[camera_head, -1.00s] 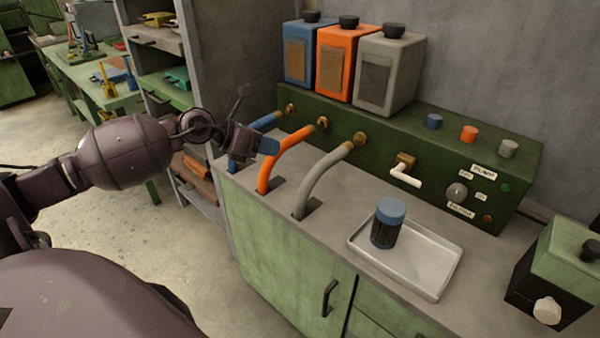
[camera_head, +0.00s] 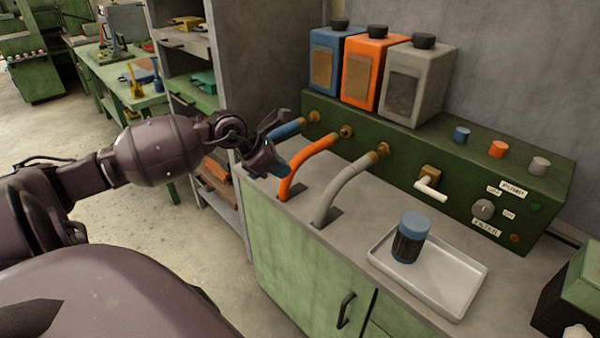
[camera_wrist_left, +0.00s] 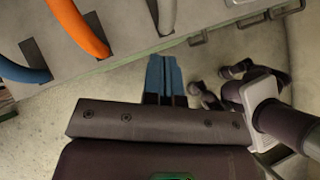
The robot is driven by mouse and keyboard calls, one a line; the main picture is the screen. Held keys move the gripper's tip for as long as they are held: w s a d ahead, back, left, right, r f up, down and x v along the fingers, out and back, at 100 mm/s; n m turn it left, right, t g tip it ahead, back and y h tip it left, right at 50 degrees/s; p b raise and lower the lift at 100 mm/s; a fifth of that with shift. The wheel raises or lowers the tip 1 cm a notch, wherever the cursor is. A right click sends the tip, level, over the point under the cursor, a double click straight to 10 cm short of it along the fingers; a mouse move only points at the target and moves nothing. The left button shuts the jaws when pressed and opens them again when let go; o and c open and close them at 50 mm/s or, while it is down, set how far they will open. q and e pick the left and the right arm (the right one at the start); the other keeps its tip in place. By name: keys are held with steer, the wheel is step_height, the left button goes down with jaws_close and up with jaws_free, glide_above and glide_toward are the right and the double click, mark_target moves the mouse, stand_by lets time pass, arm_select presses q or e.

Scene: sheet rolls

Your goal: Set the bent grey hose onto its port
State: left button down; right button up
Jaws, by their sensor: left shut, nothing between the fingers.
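The bent grey hose (camera_head: 347,184) rises from a slot in the counter. Its upper end meets a brass port (camera_head: 383,150) on the green panel in the head view; I cannot tell how firmly it is seated. Its lower part also shows at the top of the left wrist view (camera_wrist_left: 167,14). My left gripper (camera_head: 281,169) is shut and empty, left of the orange hose (camera_head: 306,162) and in front of the blue hose (camera_head: 288,130), hiding part of it. Its blue fingertips (camera_wrist_left: 164,72) lie together in the wrist view, apart from the grey hose. My right gripper is not in view.
A white-handled valve (camera_head: 430,188) sits right of the grey port. A metal tray (camera_head: 448,284) holds a blue-capped jar (camera_head: 410,240). Blue, orange and grey tanks (camera_head: 414,85) stand on the green panel (camera_head: 400,150). Open floor (camera_head: 130,225) lies left of the cabinet.

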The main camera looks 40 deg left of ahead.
arm_select(q)
steer(key=w+d+r+b+x, duration=0.1)
steer(key=x, duration=1.1)
steer(key=shift+w+r, duration=0.25)
steer(key=shift+w, duration=0.05)
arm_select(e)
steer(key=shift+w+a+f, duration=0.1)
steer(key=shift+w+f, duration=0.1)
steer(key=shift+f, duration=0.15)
arm_select(q)
steer(key=shift+d, duration=0.1)
steer(key=w+b, duration=0.2)
steer(key=w, duration=0.3)
steer(key=shift+w+d, duration=0.2)
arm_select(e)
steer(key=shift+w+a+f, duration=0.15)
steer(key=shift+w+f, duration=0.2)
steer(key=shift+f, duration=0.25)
arm_select(q)
steer(key=shift+f, duration=0.1)
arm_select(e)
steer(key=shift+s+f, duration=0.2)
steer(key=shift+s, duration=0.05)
